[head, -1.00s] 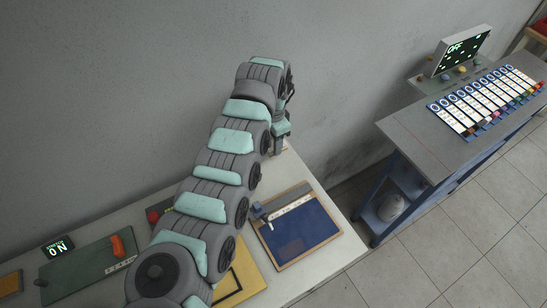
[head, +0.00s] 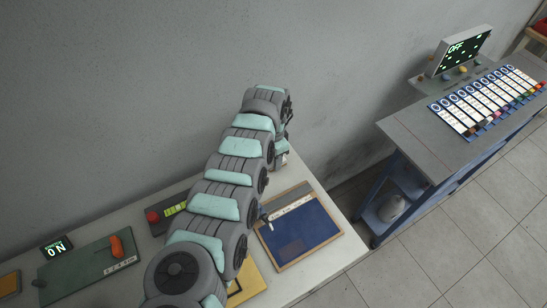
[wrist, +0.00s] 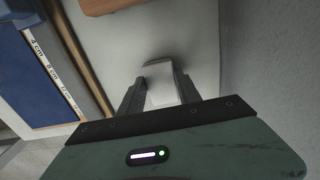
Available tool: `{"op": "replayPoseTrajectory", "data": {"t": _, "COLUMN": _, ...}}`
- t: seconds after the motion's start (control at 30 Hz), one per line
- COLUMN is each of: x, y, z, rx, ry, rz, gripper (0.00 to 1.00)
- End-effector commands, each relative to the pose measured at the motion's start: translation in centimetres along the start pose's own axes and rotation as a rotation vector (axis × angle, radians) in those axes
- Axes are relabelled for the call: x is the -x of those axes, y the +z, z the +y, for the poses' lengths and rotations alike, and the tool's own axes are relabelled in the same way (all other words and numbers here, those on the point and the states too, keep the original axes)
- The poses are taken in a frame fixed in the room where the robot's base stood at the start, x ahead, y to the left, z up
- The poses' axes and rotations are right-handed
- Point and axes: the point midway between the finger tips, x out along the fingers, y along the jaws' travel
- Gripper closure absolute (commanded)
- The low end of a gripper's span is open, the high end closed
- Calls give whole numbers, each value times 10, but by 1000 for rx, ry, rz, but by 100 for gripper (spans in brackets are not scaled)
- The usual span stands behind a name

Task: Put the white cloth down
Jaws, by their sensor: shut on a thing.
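The white cloth (wrist: 161,85) is a small pale piece between the two dark fingers of my gripper (wrist: 158,92) in the wrist view. The gripper is shut on it. In the head view my gripper (head: 282,160) is at the back of the white table, near the wall and behind the blue board; my arm hides much of it. The cloth's lower side is hidden, and I cannot tell whether it touches the table top.
The blue board (head: 300,235) with a wooden frame lies at the table's right end. A green board (head: 90,268) with an orange handle (head: 116,246) lies left. A grey bench (head: 440,135) stands beyond a gap to the right. The grey wall is close behind my gripper.

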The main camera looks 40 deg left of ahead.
Motion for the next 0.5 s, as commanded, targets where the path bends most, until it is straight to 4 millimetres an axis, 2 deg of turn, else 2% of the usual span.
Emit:
{"op": "replayPoseTrajectory", "data": {"t": 0.03, "x": -2, "y": 0, "z": 0, "rx": 0, "ry": 0, "rz": 0, "gripper": 59}}
{"op": "replayPoseTrajectory", "data": {"t": 0.3, "x": -1, "y": 0, "z": 0, "rx": 0, "ry": 0, "rz": 0, "gripper": 38}}
{"op": "replayPoseTrajectory", "data": {"t": 0.5, "x": -1, "y": 0, "z": 0, "rx": 0, "ry": 0, "rz": 0, "gripper": 38}}
